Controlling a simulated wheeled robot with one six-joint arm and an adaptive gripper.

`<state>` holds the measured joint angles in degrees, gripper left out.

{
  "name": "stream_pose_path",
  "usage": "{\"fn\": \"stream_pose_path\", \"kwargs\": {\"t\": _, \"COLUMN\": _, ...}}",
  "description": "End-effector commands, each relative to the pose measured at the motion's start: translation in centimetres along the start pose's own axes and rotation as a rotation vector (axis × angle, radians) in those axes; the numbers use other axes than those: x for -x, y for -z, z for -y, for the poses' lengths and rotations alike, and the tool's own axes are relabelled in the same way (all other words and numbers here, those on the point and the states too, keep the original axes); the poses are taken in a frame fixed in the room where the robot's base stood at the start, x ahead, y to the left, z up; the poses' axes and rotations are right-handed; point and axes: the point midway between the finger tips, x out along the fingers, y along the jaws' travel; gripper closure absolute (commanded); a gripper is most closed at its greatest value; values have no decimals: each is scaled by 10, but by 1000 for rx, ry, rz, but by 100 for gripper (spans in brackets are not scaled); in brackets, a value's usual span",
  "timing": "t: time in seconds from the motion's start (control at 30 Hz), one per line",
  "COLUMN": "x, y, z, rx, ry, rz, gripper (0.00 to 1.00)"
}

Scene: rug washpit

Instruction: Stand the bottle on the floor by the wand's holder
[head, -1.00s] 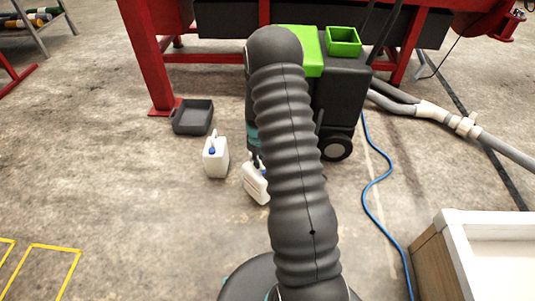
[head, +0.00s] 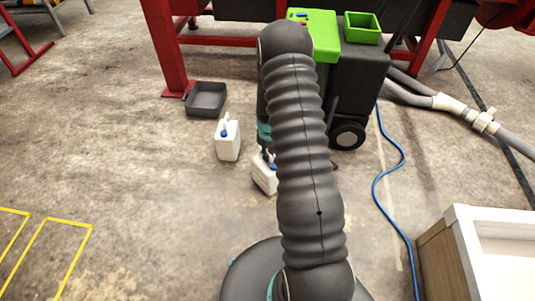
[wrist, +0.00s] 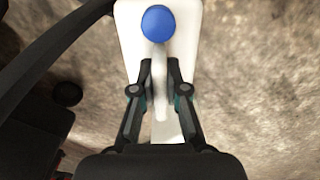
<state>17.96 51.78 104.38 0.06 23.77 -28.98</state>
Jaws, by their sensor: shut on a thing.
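A white bottle with a blue cap (head: 264,176) is in my gripper, partly hidden behind my arm in the head view. In the wrist view the bottle (wrist: 186,32) is seen from above, and my gripper (wrist: 160,76) is shut on its handle. Whether its base touches the floor I cannot tell. A second white bottle with a blue cap (head: 228,142) stands on the floor just to its left. I cannot make out the wand or clearly tell which thing is its holder.
A dark grey tray (head: 206,99) lies by a red leg (head: 168,50). A dark wheeled machine (head: 362,85) with a green top stands behind my arm. A blue hose (head: 388,178) and a white-topped box (head: 460,245) lie to the right. The floor at left is open.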

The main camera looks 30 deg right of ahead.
Motion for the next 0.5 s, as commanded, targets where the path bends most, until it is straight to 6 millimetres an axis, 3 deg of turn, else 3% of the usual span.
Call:
{"fn": "stream_pose_path", "kwargs": {"t": 0.03, "x": -1, "y": 1, "z": 0, "rx": 0, "ry": -1, "rz": -2, "gripper": 100}}
{"fn": "stream_pose_path", "kwargs": {"t": 0.07, "x": -1, "y": 0, "z": 0, "rx": 0, "ry": 0, "rz": 0, "gripper": 80}}
{"fn": "stream_pose_path", "kwargs": {"t": 0.13, "x": -1, "y": 0, "z": 0, "rx": 0, "ry": 0, "rz": 0, "gripper": 62}}
{"fn": "stream_pose_path", "kwargs": {"t": 0.5, "x": 3, "y": 0, "z": 0, "rx": 0, "ry": 0, "rz": 0, "gripper": 62}}
